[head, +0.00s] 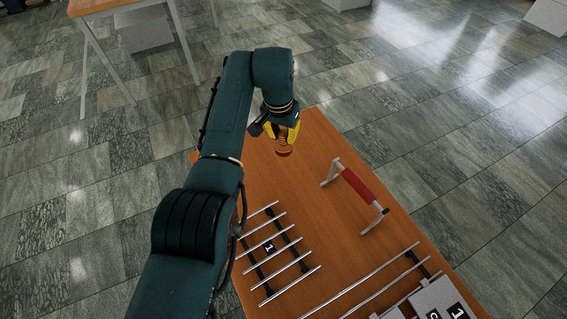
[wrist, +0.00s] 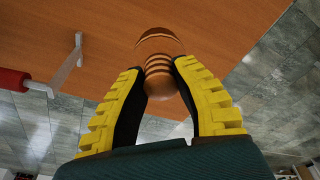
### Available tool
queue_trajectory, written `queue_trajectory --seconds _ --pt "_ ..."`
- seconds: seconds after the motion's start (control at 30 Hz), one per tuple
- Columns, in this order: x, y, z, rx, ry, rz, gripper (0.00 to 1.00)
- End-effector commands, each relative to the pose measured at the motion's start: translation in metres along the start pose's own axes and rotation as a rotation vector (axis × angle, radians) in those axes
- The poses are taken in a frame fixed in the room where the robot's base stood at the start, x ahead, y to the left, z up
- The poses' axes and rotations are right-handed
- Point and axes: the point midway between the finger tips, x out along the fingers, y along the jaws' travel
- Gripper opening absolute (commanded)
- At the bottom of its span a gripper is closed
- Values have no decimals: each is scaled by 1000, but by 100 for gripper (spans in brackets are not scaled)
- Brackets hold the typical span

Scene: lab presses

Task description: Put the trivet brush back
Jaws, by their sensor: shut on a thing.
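My gripper (head: 283,138), with yellow ridged fingers, is shut on a brown, banded, rounded object that I take to be the trivet brush (head: 284,150). In the wrist view the brush (wrist: 160,46) shows between the fingertips, with its rounded end pointing away from me. The gripper is over the far left part of the wooden table (head: 330,235). I cannot tell whether the brush touches the tabletop.
A red bar on metal uprights (head: 357,186) stands to the right of the gripper; it also shows in the wrist view (wrist: 14,80). More long rods (head: 362,280) and a light grey block (head: 435,298) are at the near right. The tabletop between the gripper and the red bar is clear.

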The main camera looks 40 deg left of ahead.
Motion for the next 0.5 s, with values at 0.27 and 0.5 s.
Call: queue_trajectory --seconds 0.27,0.5 --pt "52 0 9 1 -3 1 0" --pt "80 0 12 1 2 0 0"
